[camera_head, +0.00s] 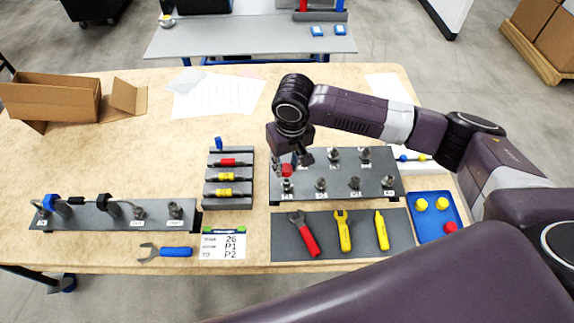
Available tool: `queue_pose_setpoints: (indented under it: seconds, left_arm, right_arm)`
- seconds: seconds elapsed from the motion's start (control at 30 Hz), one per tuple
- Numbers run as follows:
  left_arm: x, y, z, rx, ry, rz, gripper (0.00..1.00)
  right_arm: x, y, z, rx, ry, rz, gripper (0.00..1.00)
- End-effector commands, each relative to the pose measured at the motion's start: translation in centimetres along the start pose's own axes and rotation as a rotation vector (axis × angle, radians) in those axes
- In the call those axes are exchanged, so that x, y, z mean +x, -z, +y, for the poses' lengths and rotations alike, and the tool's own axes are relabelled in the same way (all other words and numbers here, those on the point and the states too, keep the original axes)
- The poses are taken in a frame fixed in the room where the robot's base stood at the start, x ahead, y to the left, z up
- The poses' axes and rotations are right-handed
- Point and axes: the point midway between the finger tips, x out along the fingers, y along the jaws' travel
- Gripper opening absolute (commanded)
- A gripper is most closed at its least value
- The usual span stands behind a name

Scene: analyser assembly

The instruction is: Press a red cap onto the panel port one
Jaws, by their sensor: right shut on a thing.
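My right gripper (290,160) comes in from the right and points down over the left end of the dark port panel (345,192). It is shut on a red cap (287,170), held just above or at the front-left port (287,185); I cannot tell whether they touch. Several metal ports stand on the panel in two rows, with small white labels. The gripper and arm hide part of the back row. Another red cap (451,228) and yellow caps (421,204) lie in the blue tray (425,236) at the right. My left gripper does not show.
A dark mat (273,236) in front holds red- and yellow-handled tools. A grey rack (229,203) with red and yellow pieces stands left of the panel. Another connector strip (90,217), a blue-handled wrench (174,252) and a label card (223,245) lie further left. An open cardboard box (50,98) sits at the back left.

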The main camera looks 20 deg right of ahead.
Motion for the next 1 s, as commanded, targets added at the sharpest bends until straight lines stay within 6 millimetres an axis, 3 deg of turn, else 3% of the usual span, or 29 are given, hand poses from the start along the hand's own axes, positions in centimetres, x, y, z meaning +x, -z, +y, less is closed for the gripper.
queue_pose_setpoints:
  seconds: [0.37, 0.7, 1.0]
  left_arm:
    - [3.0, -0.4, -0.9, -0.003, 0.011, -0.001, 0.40]
    - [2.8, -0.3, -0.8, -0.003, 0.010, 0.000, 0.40]
    - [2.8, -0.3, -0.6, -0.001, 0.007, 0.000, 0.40]
  right_arm:
    - [2.2, -0.3, 0.0, -0.001, -0.001, 0.001, 0.15]
    - [3.6, -0.4, 0.0, 0.000, 0.000, 0.000, 0.15]
    - [3.8, -0.4, 0.0, 0.000, 0.000, 0.000, 0.15]
